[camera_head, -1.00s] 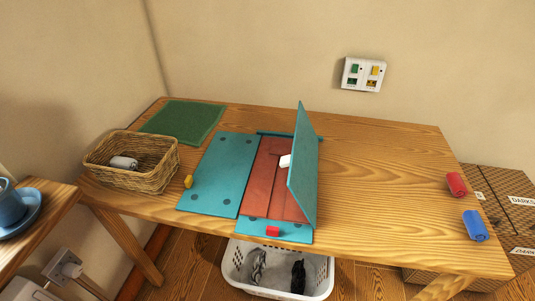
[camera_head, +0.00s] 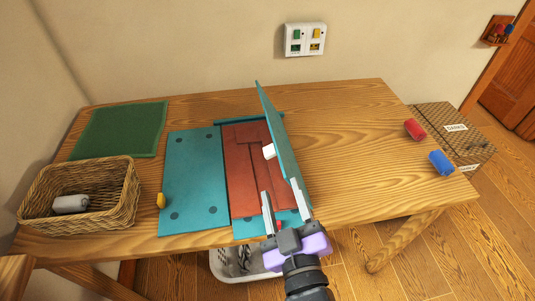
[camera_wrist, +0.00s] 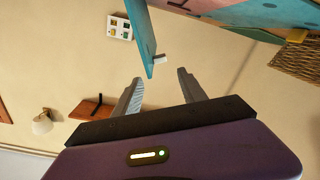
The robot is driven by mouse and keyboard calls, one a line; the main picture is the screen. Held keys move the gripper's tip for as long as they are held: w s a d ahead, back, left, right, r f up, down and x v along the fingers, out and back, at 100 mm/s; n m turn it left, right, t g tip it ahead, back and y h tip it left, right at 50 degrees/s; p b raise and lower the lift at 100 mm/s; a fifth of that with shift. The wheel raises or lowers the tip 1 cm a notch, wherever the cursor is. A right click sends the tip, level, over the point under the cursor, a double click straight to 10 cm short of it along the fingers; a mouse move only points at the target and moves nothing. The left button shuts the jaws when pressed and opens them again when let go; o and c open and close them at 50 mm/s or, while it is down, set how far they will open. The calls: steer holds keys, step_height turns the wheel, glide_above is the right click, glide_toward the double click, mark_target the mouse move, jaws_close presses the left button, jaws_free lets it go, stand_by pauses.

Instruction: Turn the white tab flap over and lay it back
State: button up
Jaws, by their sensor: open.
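The teal flap with the white tab (camera_head: 274,125) stands raised at the right side of the folding board, leaning a little left at its top. Its white tab (camera_head: 269,151) sticks out on the left, over a red folded garment (camera_head: 246,165). In the wrist view the flap (camera_wrist: 139,30) and tab (camera_wrist: 159,59) are just ahead of the fingertips. My gripper (camera_head: 281,188) is open and empty, in front of the flap's near end. It also shows in the wrist view (camera_wrist: 158,82). The left teal flap (camera_head: 190,180), with a yellow tab (camera_head: 161,200), lies flat.
A wicker basket (camera_head: 118,210) with a grey roll stands at left, a green mat (camera_head: 120,130) behind it. Red (camera_head: 414,128) and blue (camera_head: 440,162) rolls lie at the right edge.

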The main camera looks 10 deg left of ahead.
mark_target(271, 155)
steer(key=p+x, duration=0.1)
steer(key=x, duration=0.9)
steer(key=shift+w, duration=0.35)
jaws_close()
stand_by(0.9)
